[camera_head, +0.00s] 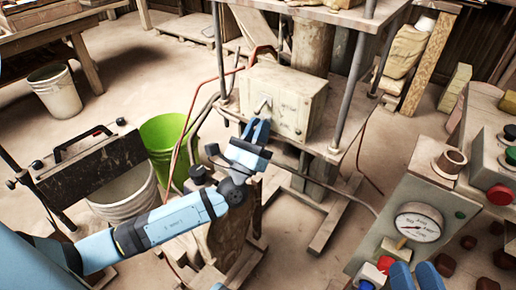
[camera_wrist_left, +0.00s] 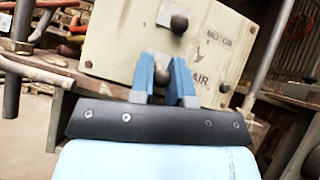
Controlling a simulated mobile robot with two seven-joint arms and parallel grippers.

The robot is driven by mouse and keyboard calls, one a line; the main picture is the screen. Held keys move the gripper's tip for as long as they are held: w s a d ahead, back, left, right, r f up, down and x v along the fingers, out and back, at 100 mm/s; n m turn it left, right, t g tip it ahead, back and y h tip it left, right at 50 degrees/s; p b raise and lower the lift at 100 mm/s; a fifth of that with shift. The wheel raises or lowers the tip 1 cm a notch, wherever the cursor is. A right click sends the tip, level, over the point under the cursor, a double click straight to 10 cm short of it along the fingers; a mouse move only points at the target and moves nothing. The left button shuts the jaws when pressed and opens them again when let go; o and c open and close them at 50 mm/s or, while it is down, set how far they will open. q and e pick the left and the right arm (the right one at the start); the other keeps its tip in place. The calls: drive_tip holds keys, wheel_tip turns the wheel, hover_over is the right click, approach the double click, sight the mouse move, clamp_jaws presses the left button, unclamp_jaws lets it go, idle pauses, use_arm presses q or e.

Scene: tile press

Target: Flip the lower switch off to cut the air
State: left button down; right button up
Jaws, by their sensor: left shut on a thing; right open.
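The beige switch box (camera_head: 284,95) is mounted on the press frame. In the left wrist view the box (camera_wrist_left: 118,35) carries the labels MOTOR and AIR. The upper switch (camera_wrist_left: 178,23), a ball-ended lever on a light plate, is beside MOTOR. My right gripper (camera_head: 414,276) is open at the bottom edge, near the control console.
A control console (camera_head: 408,205) with a gauge (camera_head: 418,224) and coloured buttons stands at right. A green bucket (camera_head: 163,135) and a white bucket (camera_head: 123,190) stand left of the press. Hoses hang beside the box. Another bucket (camera_head: 55,92) is at the back left.

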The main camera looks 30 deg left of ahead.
use_arm(q)
drive_tip(key=shift+w+f+t+y+b, duration=0.1)
drive_tip(key=shift+f+t+y+b, duration=0.3)
drive_tip(key=shift+b, duration=0.85)
drive_tip(key=shift+r+n+t+b, duration=0.3)
drive_tip(key=shift+t+b, duration=0.2)
drive_tip(key=shift+b, duration=0.85)
use_arm(e)
drive_tip(key=shift+w+d+f+n+g, duration=0.1)
drive_tip(key=shift+w+f+n+g, duration=0.2)
drive_tip(key=shift+f, duration=0.5)
drive_tip(key=shift+w+a+f+n+g, duration=0.1)
drive_tip(key=shift+f+n, duration=0.35)
drive_tip(key=shift+f, duration=0.4)
drive_tip(key=shift+w+d+f+n+g, duration=0.1)
drive_tip(key=shift+w+f+n, duration=0.2)
drive_tip(key=shift+f, duration=0.5)
drive_tip(key=shift+s, duration=0.1)
use_arm(q)
drive_tip(key=c, duration=1.2)
unclamp_jaws()
drive_tip(key=p+v, duration=0.1)
drive_tip(key=v, duration=1.2)
drive_tip(key=shift+s+f, duration=0.25)
drive_tip(key=shift+f, duration=0.05)
use_arm(e)
drive_tip(key=shift+s+a+m, duration=0.2)
drive_tip(key=shift+s+m, duration=0.1)
drive_tip(key=shift+m, duration=0.15)
